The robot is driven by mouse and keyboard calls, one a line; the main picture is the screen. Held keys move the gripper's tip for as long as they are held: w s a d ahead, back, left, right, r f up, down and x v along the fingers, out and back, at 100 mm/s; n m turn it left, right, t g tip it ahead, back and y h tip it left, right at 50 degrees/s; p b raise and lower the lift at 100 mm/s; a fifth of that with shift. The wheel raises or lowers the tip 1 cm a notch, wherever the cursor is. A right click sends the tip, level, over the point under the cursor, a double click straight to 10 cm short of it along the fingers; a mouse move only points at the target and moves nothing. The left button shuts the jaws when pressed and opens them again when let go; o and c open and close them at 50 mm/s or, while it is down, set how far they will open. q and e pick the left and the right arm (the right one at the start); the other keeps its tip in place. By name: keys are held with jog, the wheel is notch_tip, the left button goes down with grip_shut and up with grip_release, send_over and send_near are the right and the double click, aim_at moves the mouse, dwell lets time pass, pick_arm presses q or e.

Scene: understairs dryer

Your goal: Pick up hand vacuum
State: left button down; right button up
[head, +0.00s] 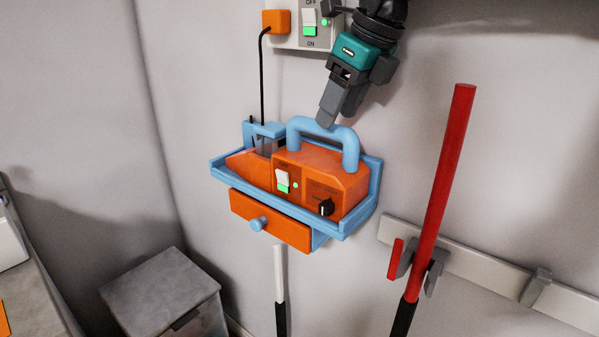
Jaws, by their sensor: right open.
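The hand vacuum (335,175) is an orange body with a blue loop handle (351,150) on top, a white-and-green switch and a black knob on its front. It sits in a blue wall tray (372,205). My right gripper (328,116) comes down from above, its grey fingers pointing at the top bar of the handle. The fingertips are at or just above the bar; I cannot tell whether they touch it. The gripper is open and holds nothing. My left gripper is not in view.
An orange drawer (270,221) with a blue knob is under the tray. A black cord (262,85) runs up to an orange plug (276,22) by a wall switch (310,20). A red pole (440,180) hangs on a rail at right. A grey-lidded bin (160,290) stands lower left.

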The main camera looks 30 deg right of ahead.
aim_at(328, 134)
jog(key=x, duration=0.5)
jog(key=shift+w+f, duration=0.2)
jog(key=shift+f, duration=0.15)
grip_shut()
jog(key=shift+w+r, duration=0.1)
jog(key=shift+r, duration=0.05)
dwell(0.3)
